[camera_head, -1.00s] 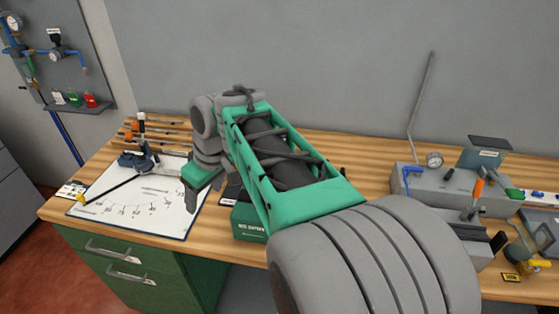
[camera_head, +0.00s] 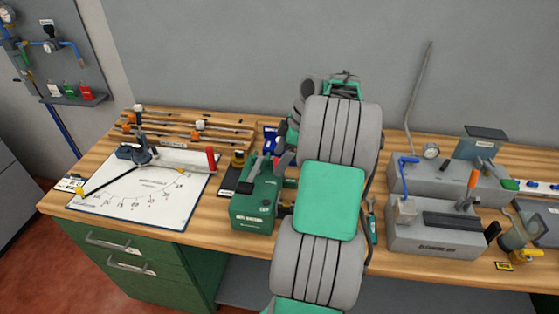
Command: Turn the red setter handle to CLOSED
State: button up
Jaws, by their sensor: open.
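A red upright handle (camera_head: 211,158) stands at the right end of a grey bar, at the upper right corner of the white scale board (camera_head: 125,207). I cannot read any CLOSED mark near it. My gripper (camera_head: 281,163) is partly hidden by my arm. Its dark and grey end shows above the green box (camera_head: 256,208), to the right of the red handle and apart from it. It is open, and I see nothing held in it.
A black lever with a yellow tip (camera_head: 80,191) lies across the board. Wooden rails with orange and white clamps (camera_head: 197,130) lie behind it. A grey fixture (camera_head: 435,236) with an orange handle stands at right. My arm hides the bench's middle.

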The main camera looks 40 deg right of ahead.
jog(key=shift+w+a+f, duration=0.1)
jog(key=shift+f, duration=0.15)
jog(key=shift+c, duration=0.2)
jog(key=c, duration=1.3)
jog(key=shift+a+f+m+b, duration=0.1)
jog(key=shift+f+m+b, duration=0.1)
jog(key=shift+m+b, duration=0.35)
jog(key=shift+a+r+m+h+b, duration=0.1)
jog(key=shift+r+m+h+b, duration=0.15)
jog(key=shift+m+b, duration=0.2)
